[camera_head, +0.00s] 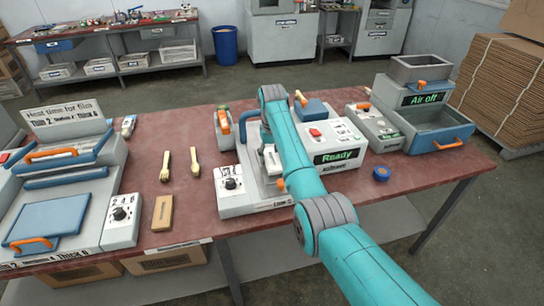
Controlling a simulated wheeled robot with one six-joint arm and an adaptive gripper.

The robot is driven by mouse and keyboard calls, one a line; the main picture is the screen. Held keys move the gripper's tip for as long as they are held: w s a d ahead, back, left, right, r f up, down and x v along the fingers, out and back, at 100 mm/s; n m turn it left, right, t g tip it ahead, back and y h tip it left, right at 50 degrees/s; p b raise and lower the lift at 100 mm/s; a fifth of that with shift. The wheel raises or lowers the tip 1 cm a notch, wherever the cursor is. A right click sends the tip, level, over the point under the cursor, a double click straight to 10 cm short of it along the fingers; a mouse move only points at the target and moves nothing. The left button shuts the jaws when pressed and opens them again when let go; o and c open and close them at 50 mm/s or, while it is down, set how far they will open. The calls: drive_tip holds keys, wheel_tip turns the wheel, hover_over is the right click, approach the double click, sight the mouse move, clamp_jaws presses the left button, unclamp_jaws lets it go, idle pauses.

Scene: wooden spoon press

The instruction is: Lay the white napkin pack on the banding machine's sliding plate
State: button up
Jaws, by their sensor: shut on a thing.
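My teal arm reaches over the middle machine, which has a green "Ready" display (337,156) and appears to be the banding machine (240,205). My gripper (266,143) points down over the machine's left half, mostly hidden behind my arm. A small white piece (271,160) shows just below it, left of my arm; it appears to be the napkin pack, with the gripper shut on it. Most of the pack and the sliding plate are hidden. I cannot tell whether the pack touches the machine.
A sealer (120,220) with a blue pad stands left. Two wooden utensils (195,161) and a tan block (162,212) lie between it and the machine. Red tabletop (185,110) is clear behind the utensils.

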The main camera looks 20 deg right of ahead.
sight(272, 159)
drive_tip(key=shift+f, duration=0.2)
drive_tip(key=o, duration=0.9)
drive_tip(key=shift+c, duration=0.2)
wheel_tip(272, 159, up, 12)
idle(0.3)
